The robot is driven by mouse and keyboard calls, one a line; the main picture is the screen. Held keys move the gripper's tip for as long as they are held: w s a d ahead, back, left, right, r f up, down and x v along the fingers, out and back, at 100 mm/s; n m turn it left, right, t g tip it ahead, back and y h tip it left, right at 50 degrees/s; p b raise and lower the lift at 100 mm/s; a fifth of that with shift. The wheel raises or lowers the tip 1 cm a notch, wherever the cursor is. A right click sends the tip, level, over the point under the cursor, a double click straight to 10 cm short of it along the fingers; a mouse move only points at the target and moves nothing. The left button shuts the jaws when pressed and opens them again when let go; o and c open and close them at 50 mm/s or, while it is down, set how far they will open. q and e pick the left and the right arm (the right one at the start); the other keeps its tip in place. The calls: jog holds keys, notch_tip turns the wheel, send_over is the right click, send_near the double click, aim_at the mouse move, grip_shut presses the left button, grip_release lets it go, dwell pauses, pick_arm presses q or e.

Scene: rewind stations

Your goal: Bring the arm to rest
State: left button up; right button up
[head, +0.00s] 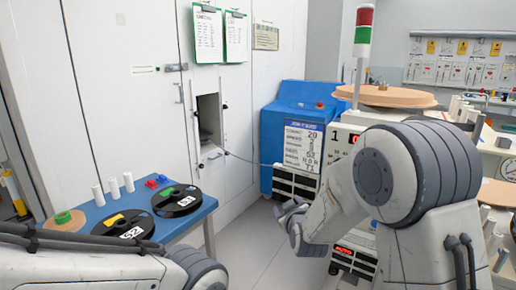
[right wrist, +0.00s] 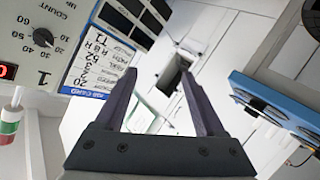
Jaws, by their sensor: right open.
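My right arm comes in from the right in the head view, bent at a large grey joint. Its gripper (head: 290,207) points left, over the floor in front of the blue machine. In the right wrist view the two dark fingers of this gripper (right wrist: 158,76) stand apart with nothing between them. They appear clear of the machine front and the wall. My left arm lies across the lower left of the head view, and its gripper is out of frame.
A blue table (head: 135,208) at left holds black reels (head: 177,200) and white cylinders (head: 113,188). The blue machine (head: 283,125) and a station with a light tower (head: 363,35) stand at centre right. An open wall hatch (head: 209,120) is behind. Floor (head: 262,245) between is clear.

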jog(key=s+a+f+g+y, duration=0.1)
jog(key=s+a+g, duration=0.35)
jog(key=s, duration=0.55)
jog(key=s+a+f+g+y, duration=0.2)
jog(key=s+a+g, duration=0.25)
jog(key=s, duration=0.65)
jog(key=s+d+g+h, duration=0.1)
jog(key=s+d+g, duration=0.15)
jog(key=s, duration=0.75)
jog(key=s+d+g+h, duration=0.2)
jog(key=s+g, duration=0.1)
jog(key=s, duration=0.7)
notch_tip(320, 180, up, 17)
jog(key=p, duration=1.7)
jog(key=shift+f+n, duration=0.2)
jog(key=shift+n, duration=0.1)
jog(key=shift+a, duration=0.1)
